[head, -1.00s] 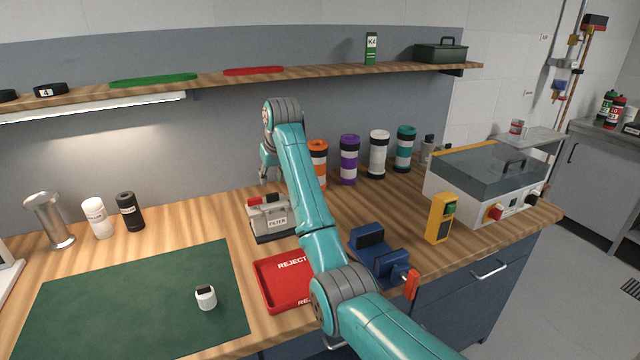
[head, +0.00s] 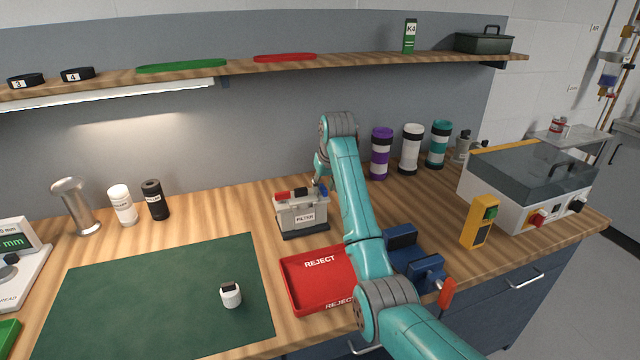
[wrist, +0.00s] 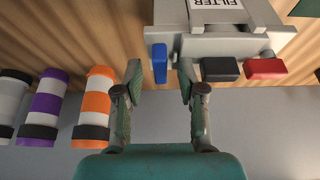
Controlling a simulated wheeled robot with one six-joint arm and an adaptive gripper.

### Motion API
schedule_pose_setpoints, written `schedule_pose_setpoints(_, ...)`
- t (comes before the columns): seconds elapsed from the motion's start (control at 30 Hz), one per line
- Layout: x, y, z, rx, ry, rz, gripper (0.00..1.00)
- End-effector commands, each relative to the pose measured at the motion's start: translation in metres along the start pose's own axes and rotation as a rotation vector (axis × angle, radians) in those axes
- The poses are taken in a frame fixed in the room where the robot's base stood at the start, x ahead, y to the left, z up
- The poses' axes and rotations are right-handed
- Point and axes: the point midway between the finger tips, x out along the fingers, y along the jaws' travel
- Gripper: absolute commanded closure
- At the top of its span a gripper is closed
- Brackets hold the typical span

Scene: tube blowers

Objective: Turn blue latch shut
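The grey filter box (head: 303,217), labelled FILTER, stands on the bench with latches along its top. The blue latch (wrist: 159,62) is at the left end of the row in the wrist view, its long side pointing toward my gripper. The black latch (wrist: 220,69) and red latch (wrist: 267,68) lie crosswise beside it. My gripper (wrist: 160,85) is open, its fingers either side of the blue latch's line; I cannot tell whether they touch it. In the head view the blue latch (head: 321,189) shows just below my gripper (head: 321,172).
Purple (head: 381,155), white (head: 411,150) and teal (head: 439,145) banded tubes stand behind to the right; an orange one (wrist: 93,108) shows in the wrist view. A red REJECT tray (head: 310,290) lies in front of the box. The shelf (head: 350,63) runs above.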

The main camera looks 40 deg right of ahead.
Motion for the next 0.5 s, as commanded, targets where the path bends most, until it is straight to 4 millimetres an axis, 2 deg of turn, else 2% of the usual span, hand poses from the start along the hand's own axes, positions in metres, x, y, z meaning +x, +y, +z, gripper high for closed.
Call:
schedule_pose_setpoints(0.33, 0.0035, 0.0011, 0.0020, 0.000, 0.001, 0.000, 0.60)
schedule_pose_setpoints(0.37, 0.0035, 0.0011, 0.0020, 0.000, 0.001, 0.000, 0.63)
schedule_pose_setpoints(0.5, 0.0034, 0.0011, 0.0019, 0.000, 0.001, 0.000, 0.98)
